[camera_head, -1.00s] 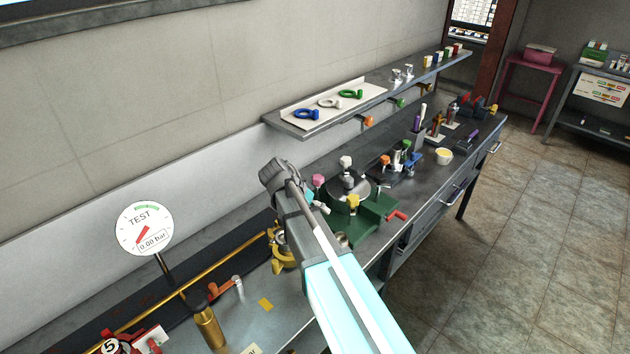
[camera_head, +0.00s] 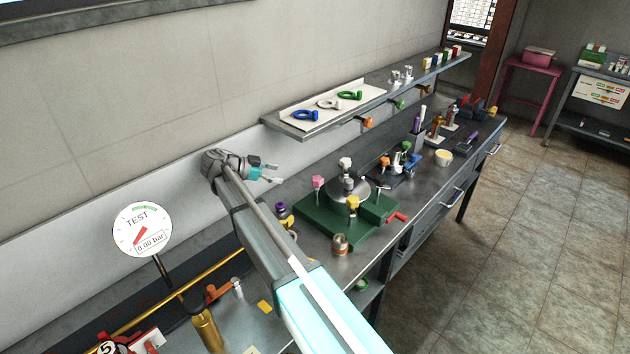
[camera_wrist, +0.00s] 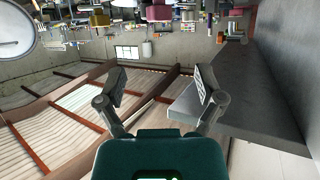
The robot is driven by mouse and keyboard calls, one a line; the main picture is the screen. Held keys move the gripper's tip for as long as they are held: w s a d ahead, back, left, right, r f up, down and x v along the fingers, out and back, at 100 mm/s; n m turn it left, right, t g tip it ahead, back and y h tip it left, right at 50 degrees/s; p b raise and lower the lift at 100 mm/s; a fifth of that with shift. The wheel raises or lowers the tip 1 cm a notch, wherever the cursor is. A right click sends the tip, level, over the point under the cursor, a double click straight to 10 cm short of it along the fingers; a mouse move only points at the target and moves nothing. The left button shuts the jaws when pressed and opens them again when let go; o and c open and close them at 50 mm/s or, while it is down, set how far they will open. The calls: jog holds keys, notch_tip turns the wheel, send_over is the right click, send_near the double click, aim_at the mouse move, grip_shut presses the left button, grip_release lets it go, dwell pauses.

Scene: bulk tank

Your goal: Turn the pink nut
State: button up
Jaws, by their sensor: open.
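The pink nut (camera_head: 318,182) is a small pink knob on a post at the back left of a green base (camera_head: 318,222) on the bench.
A wall shelf (camera_head: 310,133) with blue, white and green rings runs behind the bench. A red handle (camera_head: 397,217) sticks out at the base's right. A copper-coloured cup (camera_head: 340,244) stands in front, and a TEST gauge (camera_head: 142,229) rises at left.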

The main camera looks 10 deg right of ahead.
aim_at(313, 179)
jog(key=shift+d, duration=0.15)
jog(key=b+x, duration=0.5)
jog(key=x, duration=0.8)
jog(key=shift+w+d+f, duration=0.1)
jog(key=shift+d+f, duration=0.05)
jog(key=shift+d, duration=0.1)
jog(key=shift+c, duration=0.3)
jog(key=c, duration=1.1)
